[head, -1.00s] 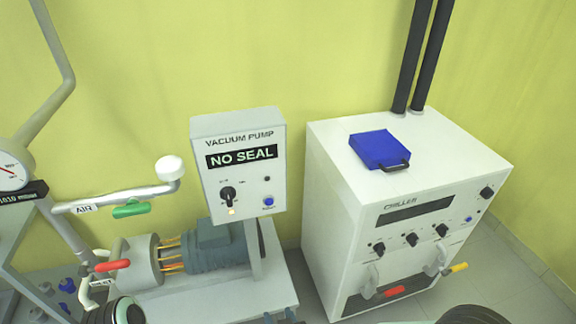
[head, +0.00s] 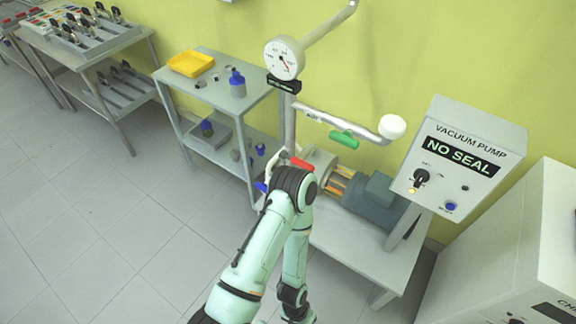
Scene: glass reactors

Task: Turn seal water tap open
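The vacuum pump (head: 372,202) sits on a low bench in the middle right of the head view. A red handle (head: 301,163) is at its left end, and a small blue part (head: 262,187) shows just below and left of it. A green handle (head: 344,140) hangs under the air pipe. I cannot tell for sure which of these is the seal water tap; no label for it is readable. One of my arms rises from the bottom centre, its bend in front of the pump's left end, covering part of the fittings there. Neither gripper shows.
The pump's control box (head: 457,160) reads "NO SEAL". A dial gauge (head: 284,58) stands above the pipes. A white chiller (head: 520,240) is at the right edge. A shelf cart (head: 205,92) and a tool table (head: 95,50) are at the left. The left floor is clear.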

